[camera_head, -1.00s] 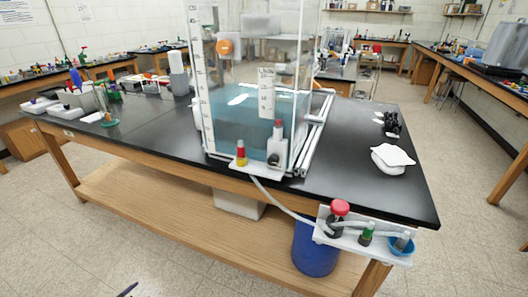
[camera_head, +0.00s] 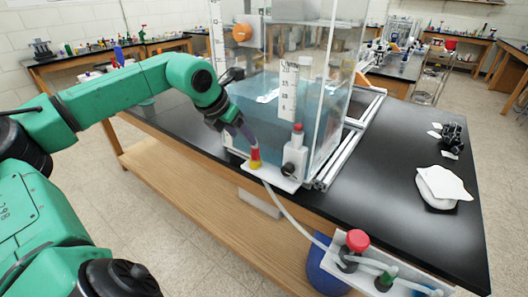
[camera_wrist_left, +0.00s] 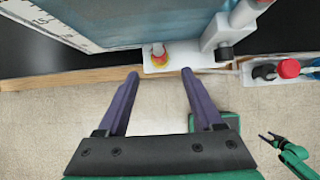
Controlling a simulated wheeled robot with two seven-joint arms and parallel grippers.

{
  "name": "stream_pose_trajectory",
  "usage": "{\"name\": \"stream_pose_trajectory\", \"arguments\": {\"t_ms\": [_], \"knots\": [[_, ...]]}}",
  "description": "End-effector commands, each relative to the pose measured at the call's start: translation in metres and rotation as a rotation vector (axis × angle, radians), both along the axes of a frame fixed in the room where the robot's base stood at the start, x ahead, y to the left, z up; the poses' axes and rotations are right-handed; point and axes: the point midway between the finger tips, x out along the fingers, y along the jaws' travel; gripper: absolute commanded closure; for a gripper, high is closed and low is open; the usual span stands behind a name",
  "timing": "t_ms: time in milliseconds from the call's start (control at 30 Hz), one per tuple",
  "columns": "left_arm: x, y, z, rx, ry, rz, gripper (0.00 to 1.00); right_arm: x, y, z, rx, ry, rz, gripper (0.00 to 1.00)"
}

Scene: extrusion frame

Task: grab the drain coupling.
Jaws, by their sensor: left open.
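The drain coupling, a red and yellow fitting (camera_head: 254,158), stands on a white ledge at the foot of the clear water tank, with a pale hose at its base. It also shows in the left wrist view (camera_wrist_left: 159,58), ahead of and between the lines of my fingers. My left gripper (camera_head: 238,130) is just above and left of the coupling. In the left wrist view its purple fingers (camera_wrist_left: 158,72) are spread and empty, with no visible contact. My right gripper (camera_wrist_left: 268,137) shows small at the lower right of the wrist view, away from the tank; its jaws are too small to judge.
The tank (camera_head: 275,95) stands on the black bench (camera_head: 375,190). A red-topped valve (camera_head: 297,135) is right of the coupling. The hose (camera_head: 290,215) runs to a white bracket with a red knob (camera_head: 357,241). White pieces (camera_head: 443,187) lie on the right.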

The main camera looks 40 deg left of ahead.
Motion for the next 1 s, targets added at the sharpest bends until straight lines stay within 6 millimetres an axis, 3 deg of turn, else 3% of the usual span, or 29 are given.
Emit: {"name": "stream_pose_trajectory", "arguments": {"t_ms": [33,100,267,367,533,667,800,1000], "knots": [[0.007,-0.001,-0.005,-0.007,0.008,-0.002,0.32,-0.002,0.001,0.015,0.001,0.003,0.0,0.29],[0.017,-0.001,-0.019,-0.008,0.006,-0.002,0.32,-0.004,0.002,0.026,0.002,0.006,-0.001,0.29],[0.027,0.0,-0.038,-0.007,0.002,0.001,0.32,-0.002,0.002,0.041,0.003,0.004,-0.001,0.29],[0.03,0.001,-0.04,-0.007,-0.004,0.0,0.32,0.0,0.002,0.045,0.003,0.001,0.0,0.29],[0.037,0.001,-0.044,-0.014,-0.004,-0.001,0.32,0.0,0.002,0.07,0.003,0.0,0.0,0.29],[0.048,0.002,-0.058,-0.013,-0.005,0.001,0.32,0.0,0.002,0.086,0.003,0.0,0.0,0.29],[0.058,0.004,-0.078,-0.009,-0.003,0.001,0.32,0.0,0.002,0.09,0.003,0.0,0.0,0.29],[0.059,0.005,-0.083,-0.004,-0.003,0.0,0.32,0.0,0.002,0.088,0.002,-0.002,0.0,0.29]]}}
